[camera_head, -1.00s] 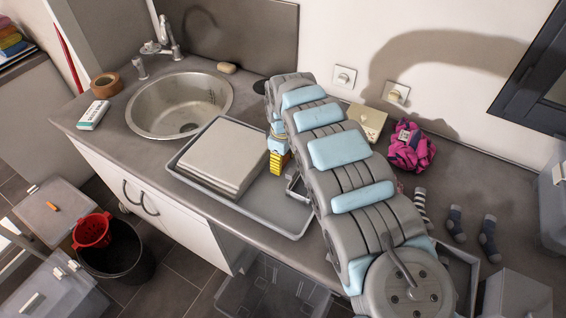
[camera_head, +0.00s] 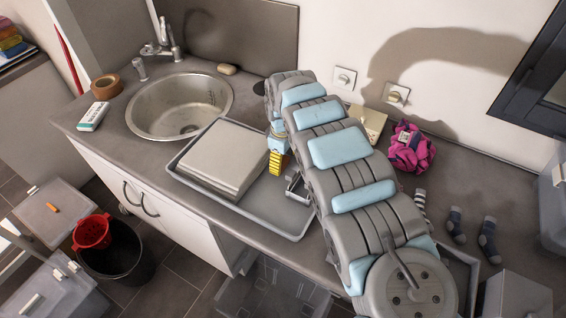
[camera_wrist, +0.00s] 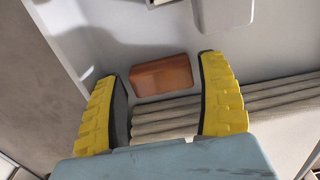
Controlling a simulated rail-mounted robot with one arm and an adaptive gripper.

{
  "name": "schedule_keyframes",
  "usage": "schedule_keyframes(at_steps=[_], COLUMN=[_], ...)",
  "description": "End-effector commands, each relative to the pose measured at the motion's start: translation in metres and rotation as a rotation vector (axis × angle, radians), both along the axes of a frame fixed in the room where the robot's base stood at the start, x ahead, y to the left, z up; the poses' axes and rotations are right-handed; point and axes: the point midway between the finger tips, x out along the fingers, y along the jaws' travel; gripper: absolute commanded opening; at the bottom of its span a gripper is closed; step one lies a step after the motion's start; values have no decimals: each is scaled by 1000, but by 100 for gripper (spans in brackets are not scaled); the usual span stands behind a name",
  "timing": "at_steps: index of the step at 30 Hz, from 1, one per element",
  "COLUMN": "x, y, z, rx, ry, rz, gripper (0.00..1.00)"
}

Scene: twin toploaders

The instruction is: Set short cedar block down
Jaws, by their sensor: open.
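The short cedar block (camera_wrist: 161,76), reddish-brown, lies in the grey tray (camera_wrist: 240,20) in the wrist view, beside the ridged edge of the folded grey stack. My gripper (camera_wrist: 163,82) is open, its yellow fingertips to either side of the block with gaps between them and it. In the head view my gripper (camera_head: 276,163) is over the tray (camera_head: 298,236), just right of the folded stack. The block is not visible in the head view, where my arm and gripper may hide it.
The folded grey stack (camera_head: 223,158) fills the tray's left part; its edge shows in the wrist view (camera_wrist: 180,115). A small metal-framed object (camera_head: 297,188) is at the tray's right. The sink (camera_head: 180,106) is left. A pink cloth bundle (camera_head: 411,148) and socks (camera_head: 488,240) lie right.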

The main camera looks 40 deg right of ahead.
Motion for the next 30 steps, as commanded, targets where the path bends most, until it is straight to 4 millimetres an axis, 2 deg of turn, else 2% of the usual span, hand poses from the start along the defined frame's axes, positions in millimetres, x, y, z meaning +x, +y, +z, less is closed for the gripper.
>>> schedule_keyframes(at_steps=[18,23,30], x=[0,1,0], y=[-1,-1,0], z=[95,107,109], rx=[0,-1,1], ry=[1,-3,0], rz=[0,0,-1], gripper=[74,74,74])
